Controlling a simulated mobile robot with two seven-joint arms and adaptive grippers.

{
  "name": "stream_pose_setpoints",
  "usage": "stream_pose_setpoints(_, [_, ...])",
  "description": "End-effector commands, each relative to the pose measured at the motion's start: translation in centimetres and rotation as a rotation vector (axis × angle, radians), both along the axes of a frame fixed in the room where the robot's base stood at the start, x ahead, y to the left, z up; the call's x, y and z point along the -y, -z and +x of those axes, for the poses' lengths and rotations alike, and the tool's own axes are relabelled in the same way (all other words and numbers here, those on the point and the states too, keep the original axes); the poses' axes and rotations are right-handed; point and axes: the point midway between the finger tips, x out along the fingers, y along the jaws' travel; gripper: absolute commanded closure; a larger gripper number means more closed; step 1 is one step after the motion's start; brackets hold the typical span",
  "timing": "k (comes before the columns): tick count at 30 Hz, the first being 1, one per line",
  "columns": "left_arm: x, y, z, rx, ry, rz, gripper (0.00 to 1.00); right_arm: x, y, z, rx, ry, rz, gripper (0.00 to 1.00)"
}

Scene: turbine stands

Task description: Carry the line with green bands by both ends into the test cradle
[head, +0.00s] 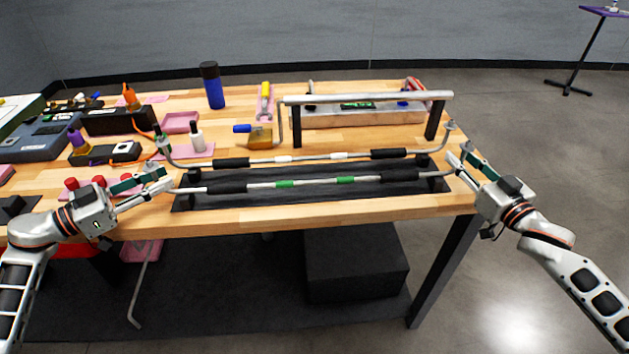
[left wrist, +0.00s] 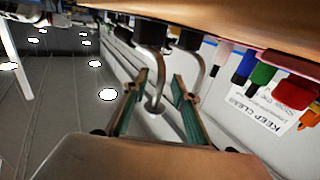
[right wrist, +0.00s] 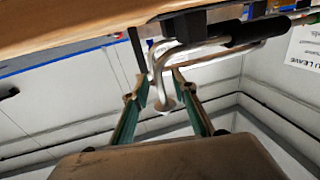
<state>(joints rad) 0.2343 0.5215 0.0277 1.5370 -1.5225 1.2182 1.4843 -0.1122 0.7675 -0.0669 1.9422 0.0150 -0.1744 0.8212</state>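The line with green bands (head: 315,182) is a silver tube with black sleeves, lying across the front of a dark tray (head: 300,203). My left gripper (head: 168,184) is at its left end. The left wrist view shows the bent tube end (left wrist: 156,98) between two spread fingers, with gaps. My right gripper (head: 457,163) is at the right end; in the right wrist view its fingers are spread either side of the bent tube end (right wrist: 159,75). Neither gripper visibly clamps the tube. I cannot tell for sure which fixture is the test cradle.
A similar line with white bands (head: 310,158) lies just behind, its ends bent upward. Behind stand a silver rail (head: 370,98) on black posts and a grey box (head: 355,116).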

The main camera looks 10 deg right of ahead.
Motion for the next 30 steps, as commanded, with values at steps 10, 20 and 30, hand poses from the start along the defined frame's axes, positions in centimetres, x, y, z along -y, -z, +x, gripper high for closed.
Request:
stream_pose_setpoints(10, [0.22, 0.05, 0.14, -0.001, 0.000, 0.001, 0.73, -0.07, 0.04, 0.24, -0.001, 0.000, 0.000, 0.73])
stream_pose_setpoints(20, [0.19, 0.04, 0.13, -0.001, 0.000, 0.001, 1.00, -0.06, 0.04, 0.23, -0.001, 0.000, -0.001, 1.00])
stream_pose_setpoints(30, [0.17, -0.65, 0.15, 0.003, 0.000, 0.001, 1.00, -0.06, -0.67, 0.25, 0.003, 0.000, 0.000, 1.00])
